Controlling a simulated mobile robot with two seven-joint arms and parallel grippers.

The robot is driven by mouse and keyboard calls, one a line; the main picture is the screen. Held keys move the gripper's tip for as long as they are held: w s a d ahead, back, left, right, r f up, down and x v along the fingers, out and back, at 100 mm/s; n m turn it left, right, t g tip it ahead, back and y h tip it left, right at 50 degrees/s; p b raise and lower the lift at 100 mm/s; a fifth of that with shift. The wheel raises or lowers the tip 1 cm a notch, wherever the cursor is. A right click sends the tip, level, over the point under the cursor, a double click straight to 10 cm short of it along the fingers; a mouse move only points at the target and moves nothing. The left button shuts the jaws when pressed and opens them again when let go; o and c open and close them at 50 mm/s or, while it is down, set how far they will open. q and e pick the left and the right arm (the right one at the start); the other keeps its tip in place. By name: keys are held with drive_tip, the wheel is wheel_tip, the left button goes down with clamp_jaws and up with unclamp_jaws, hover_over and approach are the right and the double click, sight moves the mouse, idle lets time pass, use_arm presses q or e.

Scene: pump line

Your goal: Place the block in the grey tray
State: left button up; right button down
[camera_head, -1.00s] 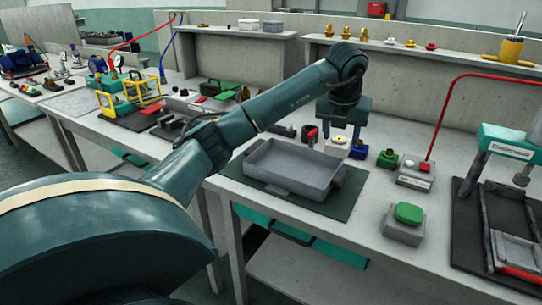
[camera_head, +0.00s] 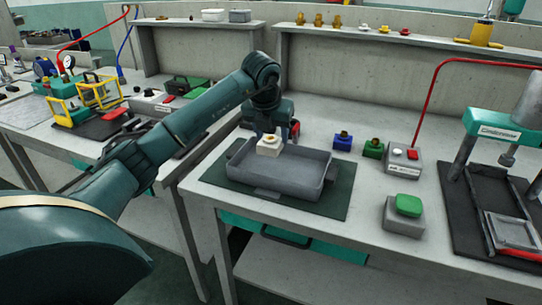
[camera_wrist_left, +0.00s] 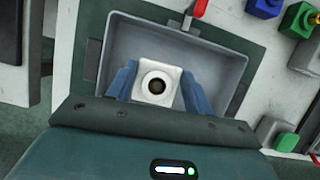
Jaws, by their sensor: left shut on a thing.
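The grey tray (camera_head: 277,184) lies on a dark green mat below. The block is over the tray's back part in the head view; the gap between it and the tray floor is hard to judge. In the left wrist view the tray's wall (camera_wrist_left: 185,32) shows beyond the block. My right gripper is not in view.
A blue block (camera_head: 343,142) and a green block (camera_head: 373,149) stand right of the tray. A grey box with a red button (camera_head: 403,158) and one with a green button (camera_head: 405,215) stand further right. A press (camera_head: 495,125) stands at the far right.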

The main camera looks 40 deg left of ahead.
sight(271, 151)
use_arm(q)
drive_tip(key=shift+f, duration=0.85)
wheel_tip(271, 151, down, 3)
drive_tip(key=shift+f, duration=0.35)
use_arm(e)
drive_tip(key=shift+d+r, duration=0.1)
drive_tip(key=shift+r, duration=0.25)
use_arm(q)
drive_tip(key=shift+f+b, duration=0.15)
drive_tip(key=shift+b, duration=0.15)
drive_tip(key=o, duration=1.5)
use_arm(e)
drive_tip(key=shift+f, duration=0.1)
